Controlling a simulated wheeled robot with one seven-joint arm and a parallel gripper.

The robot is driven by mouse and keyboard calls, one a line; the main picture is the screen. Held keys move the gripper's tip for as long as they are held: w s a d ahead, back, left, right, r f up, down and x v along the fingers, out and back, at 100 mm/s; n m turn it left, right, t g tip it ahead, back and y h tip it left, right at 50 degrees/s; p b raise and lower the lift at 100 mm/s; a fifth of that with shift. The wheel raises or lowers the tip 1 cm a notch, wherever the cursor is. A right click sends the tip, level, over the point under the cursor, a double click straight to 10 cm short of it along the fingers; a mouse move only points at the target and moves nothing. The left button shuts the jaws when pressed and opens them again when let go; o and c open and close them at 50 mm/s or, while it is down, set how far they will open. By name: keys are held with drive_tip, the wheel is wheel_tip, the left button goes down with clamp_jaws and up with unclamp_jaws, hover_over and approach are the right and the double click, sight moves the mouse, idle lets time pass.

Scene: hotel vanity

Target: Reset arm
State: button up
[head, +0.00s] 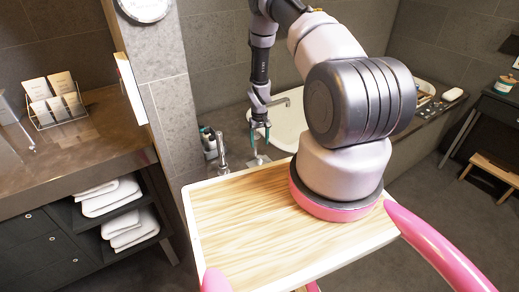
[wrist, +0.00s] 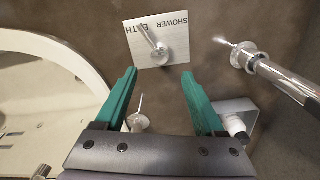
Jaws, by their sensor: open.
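My gripper (head: 260,130) hangs at the end of my arm, fingers down, beyond the far edge of my wooden tray top in the head view. In the wrist view its two green fingers (wrist: 160,100) are spread apart with nothing between them. Ahead of the fingertips is a plate marked "SHOWER" and "BATH" with a metal lever (wrist: 153,40). The fingers appear apart from it.
A white bathtub (head: 290,122) lies behind my arm, with its rim (wrist: 50,95) at the wrist view's left. A chrome fixture (wrist: 280,75) is at the right there. A vanity counter (head: 100,135) with folded towels (head: 108,196) below stands at left.

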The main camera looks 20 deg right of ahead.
drive_tip(key=shift+r, duration=0.45)
drive_tip(key=a+r+m+t, duration=0.1)
drive_tip(key=a+r+t, duration=0.1)
drive_tip(key=r, duration=1.7)
drive_tip(key=a+r+m+t, duration=0.1)
drive_tip(key=a+r, duration=0.1)
drive_tip(key=r, duration=1.8)
drive_tip(key=s+a+r+t+y, duration=0.1)
drive_tip(key=s+a+r+t, duration=0.15)
drive_tip(key=s+r, duration=1.2)
drive_tip(key=s+a+r+t, duration=0.1)
drive_tip(key=s+r, duration=0.3)
drive_tip(key=s, duration=0.3)
drive_tip(key=s+a+r+m+y, duration=0.1)
drive_tip(key=s+r, duration=0.3)
drive_tip(key=s, duration=0.4)
drive_tip(key=shift+a+m+t, duration=0.3)
drive_tip(key=shift+a+t, duration=0.05)
drive_tip(key=shift+a, duration=0.25)
